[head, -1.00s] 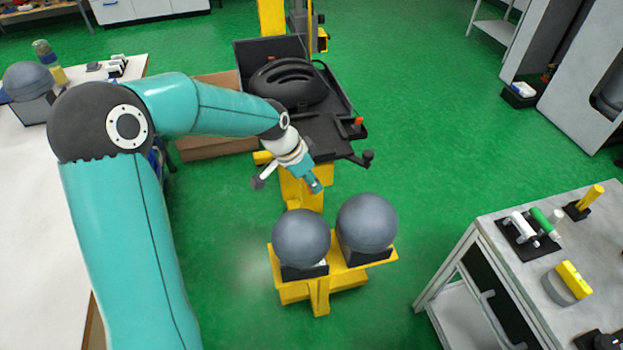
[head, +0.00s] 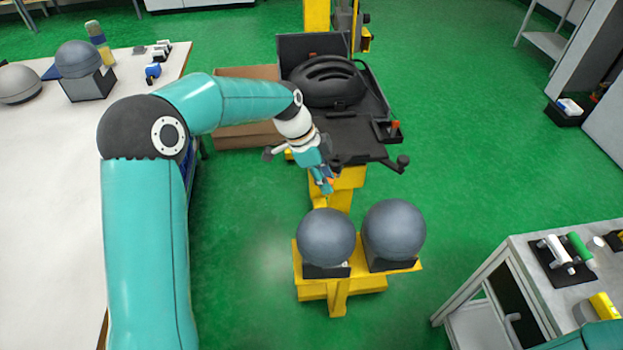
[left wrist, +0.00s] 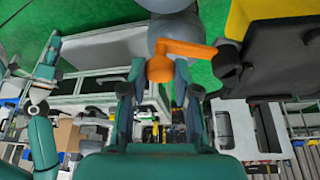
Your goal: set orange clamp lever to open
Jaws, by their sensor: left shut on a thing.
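The orange clamp lever (left wrist: 188,48) shows in the left wrist view. It is an arm running from a dark pivot (left wrist: 228,62) on the right to a rounded end between my fingers. My left gripper (left wrist: 158,78) is shut on that rounded end. In the head view my left gripper (head: 326,183) is at the front edge of the black tray (head: 352,140), above the yellow stand. Only a small orange patch shows beside the fingers there, and the rest of the lever is hidden. My right gripper is not in view.
A black helmet (head: 327,82) lies on the tray. Two grey spheres, left (head: 326,237) and right (head: 393,234), sit on a low yellow stand (head: 338,290) just in front of the gripper. A white table (head: 50,220) is at the left, a grey workbench (head: 540,250) at the right.

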